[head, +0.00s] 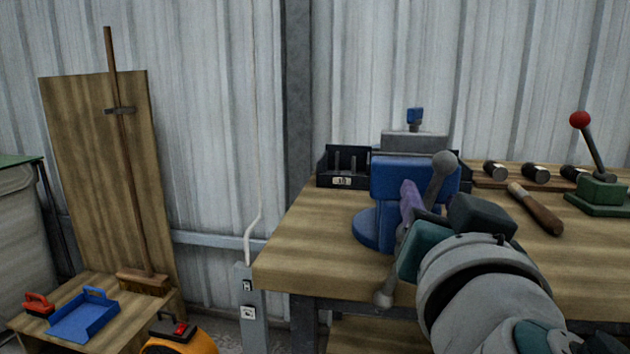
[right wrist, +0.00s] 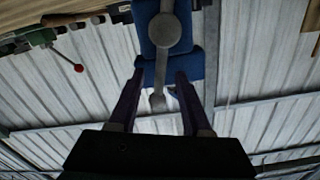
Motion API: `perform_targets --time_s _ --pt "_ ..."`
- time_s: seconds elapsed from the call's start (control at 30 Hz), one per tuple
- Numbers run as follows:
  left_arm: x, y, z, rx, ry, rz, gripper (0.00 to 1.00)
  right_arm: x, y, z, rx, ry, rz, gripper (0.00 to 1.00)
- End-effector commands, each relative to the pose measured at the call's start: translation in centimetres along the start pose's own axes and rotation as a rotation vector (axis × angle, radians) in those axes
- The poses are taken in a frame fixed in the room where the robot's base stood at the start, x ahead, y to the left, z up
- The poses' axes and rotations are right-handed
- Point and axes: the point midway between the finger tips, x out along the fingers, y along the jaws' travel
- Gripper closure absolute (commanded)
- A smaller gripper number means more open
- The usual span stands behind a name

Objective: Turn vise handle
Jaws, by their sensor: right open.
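The blue vise (head: 395,182) is mounted near the left front corner of the workbench. Its grey handle (head: 437,178) is a tilted bar with a ball at each end, the upper ball to the right, the lower one below the bench edge. My right gripper (head: 408,205) is at the front of the vise, beside the middle of the handle, partly covering it. In the right wrist view, the open fingers (right wrist: 158,80) stand on either side of the handle (right wrist: 168,32), with a gap to each finger. The vise (right wrist: 150,55) is behind it. My left gripper is out of view.
The wooden workbench (head: 315,228) carries a black bin (head: 342,182), several hammers, a wooden-handled tool (head: 535,208) and a green lever device (head: 598,192) with a red knob. At left, a low table (head: 30,325) holds a blue dustpan (head: 84,318). A post with sockets (head: 247,308) stands beside the bench.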

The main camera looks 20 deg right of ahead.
Motion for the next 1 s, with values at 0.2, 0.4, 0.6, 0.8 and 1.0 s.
perform_targets --time_s 0.2,0.4,0.6,0.8,1.0 --pt "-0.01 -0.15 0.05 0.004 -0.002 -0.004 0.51 -0.1 0.01 0.02 -0.001 0.0 0.001 0.51" --pt "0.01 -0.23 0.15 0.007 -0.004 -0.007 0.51 -0.09 0.01 0.02 0.0 0.0 0.001 0.64" --pt "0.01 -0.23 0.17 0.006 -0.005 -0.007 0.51 -0.08 0.01 0.01 0.0 0.0 0.001 0.86" --pt "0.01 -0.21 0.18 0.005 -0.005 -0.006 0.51 -0.08 0.01 0.01 0.0 0.0 0.001 1.0" --pt "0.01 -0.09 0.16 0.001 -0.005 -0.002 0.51 -0.08 0.01 0.02 0.0 0.0 0.001 1.0"
